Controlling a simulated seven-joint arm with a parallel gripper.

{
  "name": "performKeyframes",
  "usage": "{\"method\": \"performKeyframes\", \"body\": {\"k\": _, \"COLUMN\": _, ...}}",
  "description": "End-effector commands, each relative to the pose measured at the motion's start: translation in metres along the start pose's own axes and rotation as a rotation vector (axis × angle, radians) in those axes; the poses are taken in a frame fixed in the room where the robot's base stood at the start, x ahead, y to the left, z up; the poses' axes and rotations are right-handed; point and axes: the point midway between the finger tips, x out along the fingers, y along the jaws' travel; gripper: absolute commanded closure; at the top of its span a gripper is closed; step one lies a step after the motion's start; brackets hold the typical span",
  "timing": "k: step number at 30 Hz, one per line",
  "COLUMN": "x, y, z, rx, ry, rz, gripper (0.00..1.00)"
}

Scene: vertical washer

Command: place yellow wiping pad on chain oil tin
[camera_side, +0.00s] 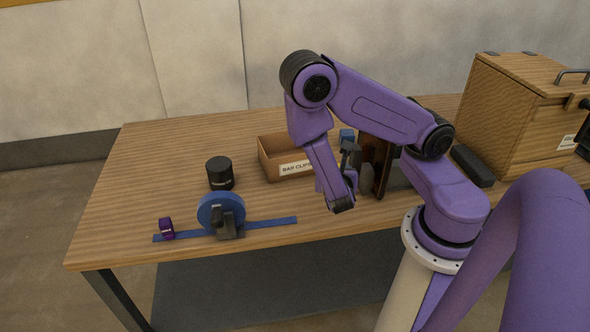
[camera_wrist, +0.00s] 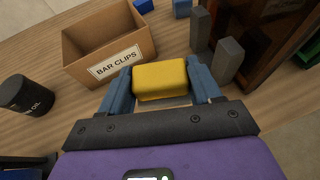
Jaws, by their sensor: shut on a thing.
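The yellow wiping pad (camera_wrist: 160,78) is between the two blue-grey fingers of my gripper (camera_wrist: 159,84) in the wrist view, with a finger against each side. The side view does not show the pad; my arm hides it. The chain oil tin (camera_side: 220,174) is a short black cylinder standing upright on the table, left of the arm in the side view. It also shows at the left edge of the wrist view (camera_wrist: 27,95), to the left of my gripper and apart from it. Nothing rests on its top.
An open cardboard box labelled BAR CLIPS (camera_side: 270,163) stands between the tin and my arm. A blue disc on a stand (camera_side: 229,212), a blue strip (camera_side: 270,224) and a purple item (camera_side: 167,228) lie at the front left. A wooden cabinet (camera_side: 514,115) stands right.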

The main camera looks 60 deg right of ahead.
Motion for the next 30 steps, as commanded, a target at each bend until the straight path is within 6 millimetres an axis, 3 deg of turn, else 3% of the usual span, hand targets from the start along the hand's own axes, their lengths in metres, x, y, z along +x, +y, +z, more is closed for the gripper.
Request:
{"method": "performKeyframes", "body": {"k": 5, "x": -0.002, "y": 0.000, "z": 0.005, "rx": 0.003, "ry": 0.000, "rz": 0.001, "gripper": 0.66}}
{"method": "performKeyframes", "body": {"k": 11, "x": -0.011, "y": 0.000, "z": 0.027, "rx": 0.011, "ry": 0.003, "rz": 0.002, "gripper": 0.66}}
{"method": "performKeyframes", "body": {"k": 30, "x": -0.058, "y": 0.001, "z": 0.138, "rx": 0.011, "ry": 0.004, "rz": 0.005, "gripper": 0.66}}
